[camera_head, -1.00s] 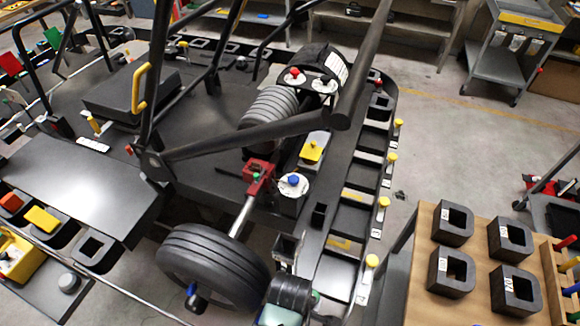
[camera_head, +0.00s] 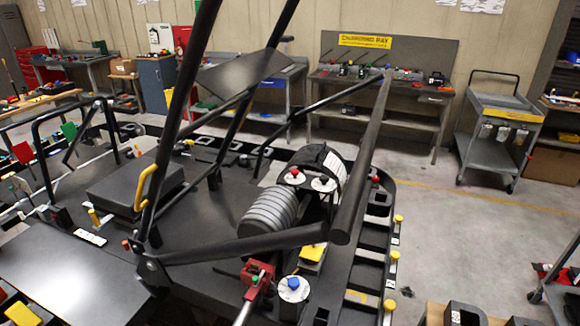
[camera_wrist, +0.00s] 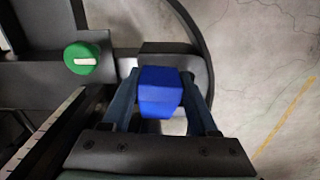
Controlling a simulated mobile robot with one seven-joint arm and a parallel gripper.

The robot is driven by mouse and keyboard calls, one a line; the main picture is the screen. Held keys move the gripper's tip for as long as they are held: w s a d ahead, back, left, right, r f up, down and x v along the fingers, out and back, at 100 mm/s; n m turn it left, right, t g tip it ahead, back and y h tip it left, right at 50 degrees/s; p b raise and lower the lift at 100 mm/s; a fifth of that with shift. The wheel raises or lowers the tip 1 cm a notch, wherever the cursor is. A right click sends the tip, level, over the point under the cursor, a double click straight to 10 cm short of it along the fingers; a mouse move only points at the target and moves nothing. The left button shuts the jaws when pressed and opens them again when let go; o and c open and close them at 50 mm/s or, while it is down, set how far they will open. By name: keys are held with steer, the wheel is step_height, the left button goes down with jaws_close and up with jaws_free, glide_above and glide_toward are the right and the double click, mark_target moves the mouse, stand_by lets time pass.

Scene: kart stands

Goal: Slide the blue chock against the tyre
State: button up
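In the wrist view, the blue chock (camera_wrist: 160,92) is a small blue block between the two fingers of my gripper (camera_wrist: 163,100). The fingers lie along both its sides and look closed on it. A dark grey part lies just beyond the chock. A dark ribbed surface runs diagonally at the lower left of the wrist view; I cannot tell whether it is the tyre. Whether the chock touches anything beyond the fingers is unclear. The head view shows neither the tyre, the chock nor my gripper.
A green knob (camera_wrist: 82,57) sits on a dark panel left of the chock. In the head view, the black kart frame (camera_head: 240,245) fills the foreground, with a red clamp (camera_head: 257,277) near the bottom. A grey trolley (camera_head: 497,130) stands at the back right, beyond clear floor (camera_head: 450,215).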

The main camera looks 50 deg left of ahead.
jaws_close()
steer(key=shift+s+a, duration=0.2)
steer(key=shift+a, duration=0.4)
steer(key=shift+s+a, duration=0.2)
steer(key=shift+a, duration=0.4)
steer(key=shift+s+a+p, duration=0.15)
steer(key=shift+s+a, duration=0.1)
steer(key=shift+a, duration=0.25)
steer(key=shift+s+a+p, duration=0.15)
steer(key=shift+s+a, duration=0.1)
steer(key=shift+a, duration=0.25)
